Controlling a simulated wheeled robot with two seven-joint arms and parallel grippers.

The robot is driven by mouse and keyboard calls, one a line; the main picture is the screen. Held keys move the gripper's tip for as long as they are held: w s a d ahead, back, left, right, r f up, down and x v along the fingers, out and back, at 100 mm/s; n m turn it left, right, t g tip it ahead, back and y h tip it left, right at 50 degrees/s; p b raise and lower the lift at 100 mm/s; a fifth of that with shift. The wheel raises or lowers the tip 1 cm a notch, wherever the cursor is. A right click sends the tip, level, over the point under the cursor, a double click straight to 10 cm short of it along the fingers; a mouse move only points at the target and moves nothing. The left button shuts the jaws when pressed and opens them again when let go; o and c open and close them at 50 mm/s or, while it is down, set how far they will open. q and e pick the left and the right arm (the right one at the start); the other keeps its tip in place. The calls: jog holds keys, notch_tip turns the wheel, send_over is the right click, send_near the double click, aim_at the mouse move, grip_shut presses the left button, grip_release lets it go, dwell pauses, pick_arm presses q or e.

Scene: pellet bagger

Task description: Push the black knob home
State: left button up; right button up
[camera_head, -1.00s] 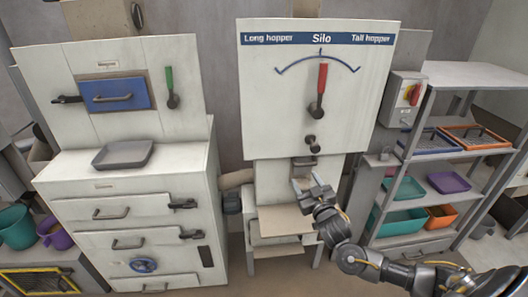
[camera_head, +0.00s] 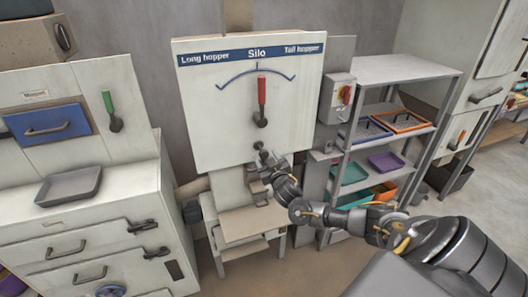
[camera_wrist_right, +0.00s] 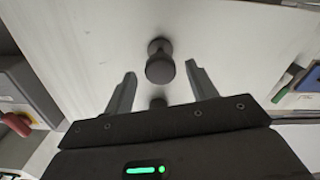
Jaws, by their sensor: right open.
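The black knob (camera_head: 260,150) sticks out of the white Silo panel (camera_head: 205,125), below the red-handled lever (camera_head: 261,100). In the right wrist view the knob (camera_wrist_right: 160,62) stands out from the panel on a short stem, just beyond and between the fingertips. My right gripper (camera_head: 262,168) is open and empty, close in front of the panel at the knob. The two fingers show in the right wrist view (camera_wrist_right: 160,72) on either side of the knob, with no contact visible. My left gripper is not in view.
A grey switch box (camera_head: 337,98) with a red switch is right of the panel. A shelf rack (camera_head: 415,70) with coloured trays stands further right. A white cabinet (camera_head: 100,205) with a grey tray (camera_head: 68,187) is at left. A small ledge (camera_head: 240,222) lies below the gripper.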

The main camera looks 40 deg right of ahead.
aim_at(265, 156)
jog(key=shift+x, duration=1.65)
jog(key=shift+c, duration=0.5)
